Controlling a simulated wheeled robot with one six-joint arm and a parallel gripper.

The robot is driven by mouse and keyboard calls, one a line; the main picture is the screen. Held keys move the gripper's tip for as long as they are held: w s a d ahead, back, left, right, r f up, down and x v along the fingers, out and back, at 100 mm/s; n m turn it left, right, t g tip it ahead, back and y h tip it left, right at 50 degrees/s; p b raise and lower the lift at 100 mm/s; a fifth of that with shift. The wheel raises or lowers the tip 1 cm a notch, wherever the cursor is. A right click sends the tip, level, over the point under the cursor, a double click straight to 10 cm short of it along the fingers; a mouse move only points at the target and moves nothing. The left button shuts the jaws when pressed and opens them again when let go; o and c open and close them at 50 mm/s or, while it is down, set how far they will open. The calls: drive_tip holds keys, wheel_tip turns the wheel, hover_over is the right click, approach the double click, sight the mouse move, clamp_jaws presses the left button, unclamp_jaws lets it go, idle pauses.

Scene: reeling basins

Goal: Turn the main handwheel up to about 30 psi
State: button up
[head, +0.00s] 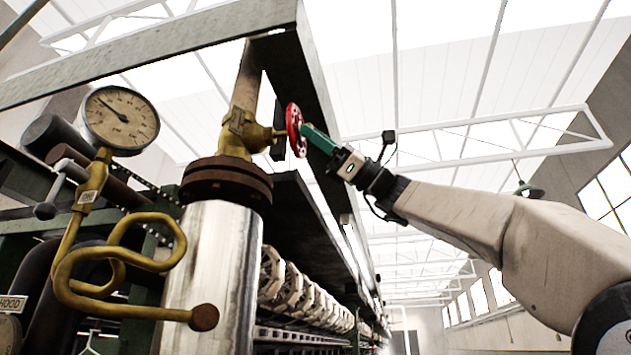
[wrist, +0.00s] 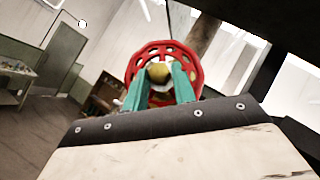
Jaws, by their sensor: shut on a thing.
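The red handwheel (head: 296,130) sits on a brass valve (head: 240,134) at the top of a steel pipe in the head view. In the wrist view the handwheel (wrist: 150,62) faces me, with its yellow hub between my fingers. My gripper (head: 308,137) has green fingers and reaches the wheel from the right; in the wrist view the fingers (wrist: 160,78) are at the hub, shut on the handwheel. The pressure gauge (head: 121,118) stands left of the valve, its needle pointing to the upper left. Its numbers are too small to read.
A curled brass pipe (head: 118,262) hangs below the gauge. A dark steel beam (head: 316,85) runs just above and behind the wheel. A long row of white reels (head: 300,285) recedes below. Open room lies on the right around my arm.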

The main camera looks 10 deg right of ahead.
drive_tip(key=shift+w+n+g+h, duration=0.1)
drive_tip(key=shift+n+g+h, duration=0.8)
drive_tip(key=shift+n, duration=0.5)
drive_tip(key=shift+n, duration=0.3)
drive_tip(key=o, duration=0.9)
drive_tip(key=shift+r, duration=0.1)
drive_tip(key=shift+v, duration=3.9)
